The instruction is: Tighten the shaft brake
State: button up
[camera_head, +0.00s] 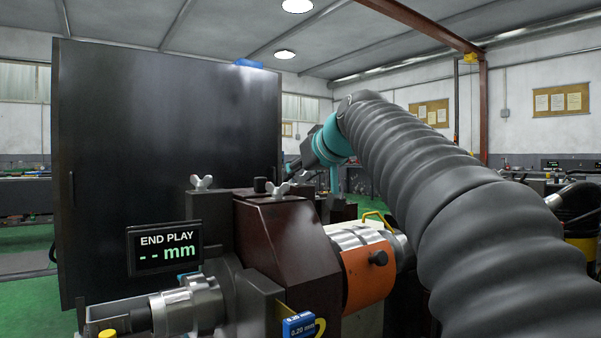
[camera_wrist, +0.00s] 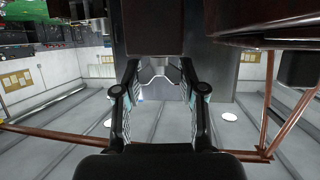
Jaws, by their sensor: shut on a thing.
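A machine with a dark brown housing (camera_head: 285,235) stands in front of me, with a grey shaft end (camera_head: 190,305) at the lower left. An orange collar (camera_head: 366,272) with a dark knob sits on its right side. A wing nut (camera_head: 278,189) is on top of the housing, and another wing nut (camera_head: 201,182) is on the block to its left. My gripper (camera_head: 287,173) reaches in behind the housing top, its tips small and partly hidden. In the wrist view my gripper (camera_wrist: 160,68) has its fingers around a small grey part (camera_wrist: 158,74). I cannot tell for sure which part of the machine this is.
A display (camera_head: 166,247) reads END PLAY with dashes and mm. A blue 0.20 mm gauge (camera_head: 299,325) hangs at the front. A tall dark panel (camera_head: 165,150) stands behind on the left. Dark blocks crowd the fingers in the wrist view.

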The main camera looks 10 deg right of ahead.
jog(key=o, duration=1.2)
jog(key=shift+c, duration=0.2)
jog(key=v, duration=1.2)
jog(key=shift+f, duration=0.1)
